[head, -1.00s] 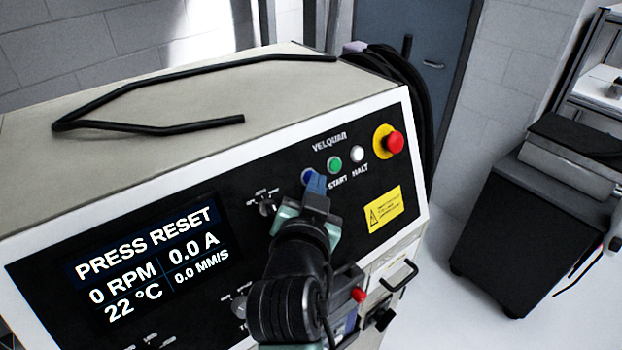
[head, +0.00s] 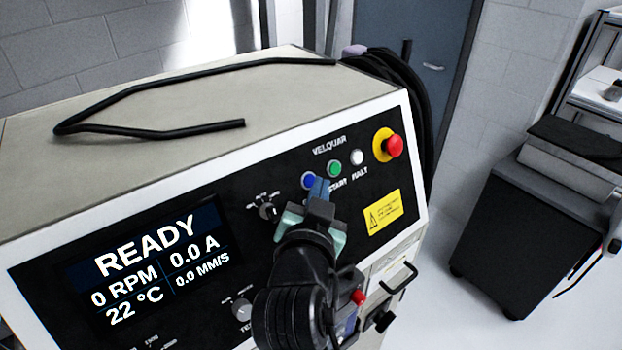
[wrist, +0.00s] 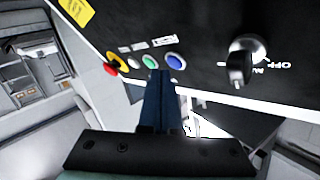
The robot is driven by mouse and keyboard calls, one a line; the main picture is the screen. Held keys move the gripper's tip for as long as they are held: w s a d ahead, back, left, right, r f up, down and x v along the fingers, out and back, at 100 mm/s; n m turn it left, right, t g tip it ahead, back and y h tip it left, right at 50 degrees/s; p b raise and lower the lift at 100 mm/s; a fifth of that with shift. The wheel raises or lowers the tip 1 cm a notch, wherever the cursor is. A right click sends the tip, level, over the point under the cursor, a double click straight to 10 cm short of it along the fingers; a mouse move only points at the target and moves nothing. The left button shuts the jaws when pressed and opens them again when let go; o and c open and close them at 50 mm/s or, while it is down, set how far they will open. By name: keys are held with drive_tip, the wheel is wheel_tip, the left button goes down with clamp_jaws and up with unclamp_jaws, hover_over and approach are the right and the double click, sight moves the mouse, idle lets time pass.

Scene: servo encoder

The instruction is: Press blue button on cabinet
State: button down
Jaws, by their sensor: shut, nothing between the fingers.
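The blue button (head: 309,180) is a round button on the black front panel of the cabinet (head: 150,150), left of the green button. In the head view it shows whole, just above and left of my fingertips. My gripper (head: 320,187) is shut and empty, pointing at the panel just below the blue button. In the wrist view my closed fingers (wrist: 160,75) end between the green button and the blue button (wrist: 176,61), apart from the blue one in the picture. The cabinet's screen (head: 150,258) reads READY.
The green button (head: 334,168), a white button (head: 357,157) and a red emergency stop (head: 393,146) on a yellow ring run up to the right. A selector knob (head: 267,211) sits to the left. A bent black rod (head: 150,130) lies on the cabinet top.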

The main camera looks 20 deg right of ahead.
drive_tip(key=s+d+r+p, duration=0.1)
drive_tip(key=s+r+p, duration=0.1)
drive_tip(key=s, duration=0.3)
drive_tip(key=shift+d+r+p, duration=0.3)
drive_tip(key=shift+d+p, duration=0.1)
drive_tip(key=shift+p, duration=0.15)
idle(0.5)
drive_tip(key=a+r+n+t+y+b, duration=0.25)
drive_tip(key=a+r+t+b, duration=0.35)
drive_tip(key=r, duration=0.8)
drive_tip(key=s+a+r+n+t+y, duration=0.2)
drive_tip(key=s+a+r+n+t, duration=0.1)
drive_tip(key=r, duration=0.5)
drive_tip(key=s+a+r+n+t+y+b, duration=0.1)
drive_tip(key=s+a+r+n+t+y, duration=0.1)
drive_tip(key=s+a+r, duration=0.4)
wheel_tip(320, 180, up, 2)
drive_tip(key=shift+s+a+r+n+t, duration=0.2)
drive_tip(key=shift+a+n+t, duration=0.45)
drive_tip(key=shift+t, duration=0.35)
